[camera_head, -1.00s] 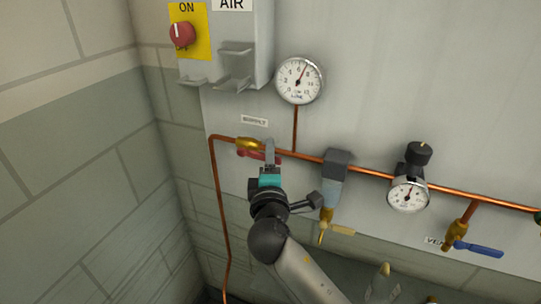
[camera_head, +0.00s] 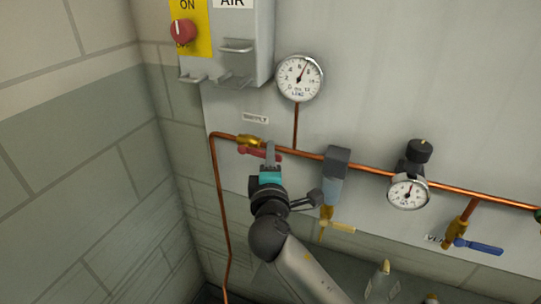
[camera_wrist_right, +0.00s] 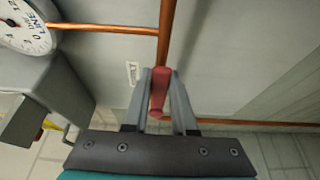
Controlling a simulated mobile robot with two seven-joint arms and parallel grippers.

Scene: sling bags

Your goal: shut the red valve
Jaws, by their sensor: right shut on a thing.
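The red valve's lever handle (camera_head: 260,153) sits under the brass valve body (camera_head: 249,141) on the copper pipe below the "SUPPLY" label. The handle lies roughly along the pipe. My right gripper (camera_head: 269,155) is at the handle's right part. In the right wrist view the red handle (camera_wrist_right: 159,91) is between the two fingers of my right gripper (camera_wrist_right: 160,95), which is shut on it. The fingers hide part of the handle in the head view. My left gripper is not in view.
A line gauge (camera_head: 299,78) stands above the pipe. A filter unit (camera_head: 334,176) hangs close to the right of my right gripper. Farther right are a regulator gauge (camera_head: 408,193) and a blue lever (camera_head: 478,247). A red knob (camera_head: 183,32) is at upper left.

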